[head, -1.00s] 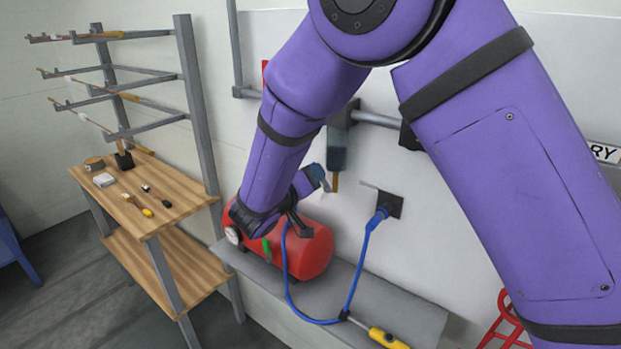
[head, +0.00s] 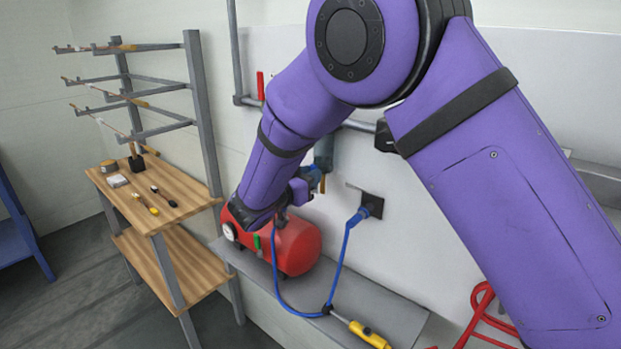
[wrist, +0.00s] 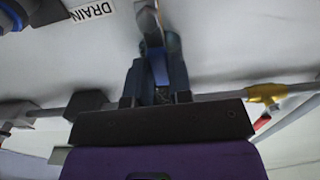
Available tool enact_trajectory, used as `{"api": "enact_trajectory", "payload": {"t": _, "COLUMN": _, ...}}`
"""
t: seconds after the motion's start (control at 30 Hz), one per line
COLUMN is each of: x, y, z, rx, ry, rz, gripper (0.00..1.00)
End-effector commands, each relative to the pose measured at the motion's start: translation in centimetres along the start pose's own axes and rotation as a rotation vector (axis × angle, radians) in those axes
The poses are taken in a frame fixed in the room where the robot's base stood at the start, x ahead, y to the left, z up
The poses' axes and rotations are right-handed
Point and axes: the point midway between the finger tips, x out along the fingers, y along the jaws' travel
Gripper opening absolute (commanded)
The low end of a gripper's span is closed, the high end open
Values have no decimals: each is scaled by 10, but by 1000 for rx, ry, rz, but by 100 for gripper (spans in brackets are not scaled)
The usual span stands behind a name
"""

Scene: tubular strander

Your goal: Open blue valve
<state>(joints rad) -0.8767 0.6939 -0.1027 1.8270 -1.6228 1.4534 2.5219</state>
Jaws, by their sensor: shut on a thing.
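In the wrist view my gripper (wrist: 158,82) has its dark fingers on either side of a narrow blue piece, which looks like the handle of the blue valve (wrist: 159,66). The fingers are shut on it. A grey part stands just beyond the fingertips, and the valve's body is mostly hidden by my gripper. In the head view my gripper (head: 313,177) is mostly hidden behind my wrist, close to the wall and above the red tank. Which way the handle is turned cannot be told.
A DRAIN label (wrist: 93,9) is at upper left. The red tank (head: 297,246) sits on a grey shelf (head: 385,310) with a blue hose (head: 341,262). A wooden bench (head: 185,205) stands left.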

Motion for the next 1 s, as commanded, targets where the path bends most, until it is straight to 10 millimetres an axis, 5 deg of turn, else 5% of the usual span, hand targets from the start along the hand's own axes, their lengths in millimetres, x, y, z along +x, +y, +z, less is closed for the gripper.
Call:
{"api": "enact_trajectory", "payload": {"t": 0.5, "x": 0, "y": 0, "z": 1, "rx": 18, "ry": -2, "rz": -1, "gripper": 0}}
{"api": "enact_trajectory", "payload": {"t": 0.53, "x": 0, "y": 0, "z": 1, "rx": 18, "ry": -2, "rz": -1, "gripper": 22}}
{"api": "enact_trajectory", "payload": {"t": 0.63, "x": 0, "y": 0, "z": 1, "rx": 18, "ry": -2, "rz": -1, "gripper": 45}}
{"api": "enact_trajectory", "payload": {"t": 1.0, "x": -4, "y": -1, "z": 0, "rx": 18, "ry": -1, "rz": -1, "gripper": 46}}
